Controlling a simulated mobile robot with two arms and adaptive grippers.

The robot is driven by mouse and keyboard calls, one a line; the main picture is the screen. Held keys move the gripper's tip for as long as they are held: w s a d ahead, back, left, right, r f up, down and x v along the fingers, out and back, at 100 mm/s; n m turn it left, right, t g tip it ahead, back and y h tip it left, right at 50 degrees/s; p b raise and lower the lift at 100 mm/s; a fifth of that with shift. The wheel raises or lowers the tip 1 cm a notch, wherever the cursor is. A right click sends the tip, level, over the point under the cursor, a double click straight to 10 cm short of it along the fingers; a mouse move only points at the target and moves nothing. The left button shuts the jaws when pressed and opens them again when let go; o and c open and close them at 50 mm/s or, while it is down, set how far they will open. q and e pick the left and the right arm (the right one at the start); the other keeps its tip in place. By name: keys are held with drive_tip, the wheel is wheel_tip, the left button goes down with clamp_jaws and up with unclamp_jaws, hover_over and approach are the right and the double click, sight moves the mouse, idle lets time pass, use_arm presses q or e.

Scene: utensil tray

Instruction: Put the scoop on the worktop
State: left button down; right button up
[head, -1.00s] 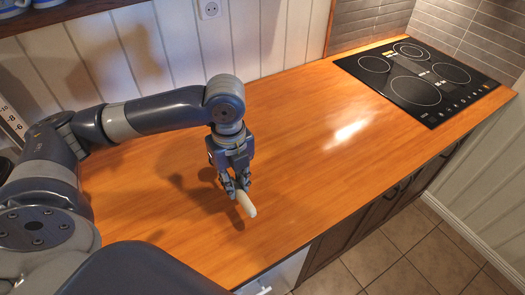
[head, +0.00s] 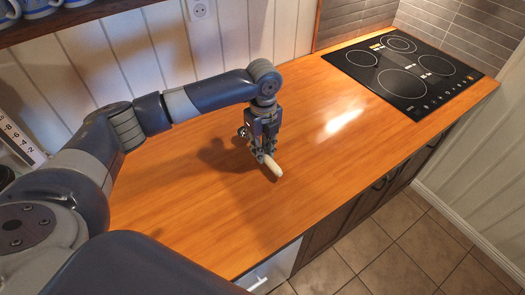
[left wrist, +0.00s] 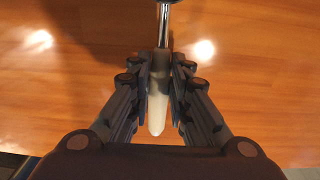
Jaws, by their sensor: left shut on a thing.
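The scoop has a pale, cream-white handle (head: 273,166) and a shiny metal shaft, which shows in the left wrist view (left wrist: 162,30). My left gripper (head: 262,155) is shut on the handle, with a finger on each side of it. The handle's rounded end sticks out toward the front of the worktop. The orange wooden worktop (head: 190,210) lies below the gripper and the scoop. My right gripper is not in view.
A black hob (head: 405,75) is set in the worktop at the far right. A wall with a socket (head: 199,9) runs along the back. A shelf with cups (head: 70,16) is at upper left. The worktop around the gripper is clear.

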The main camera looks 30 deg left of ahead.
use_arm(q)
drive_tip(key=shift+s+f, duration=0.1)
drive_tip(key=shift+f, duration=0.95)
drive_tip(key=c, duration=1.5)
unclamp_jaws()
drive_tip(key=shift+f, duration=0.1)
wheel_tip(320, 180, up, 12)
drive_tip(key=shift+r+b, duration=0.15)
drive_tip(key=shift+b, duration=1)
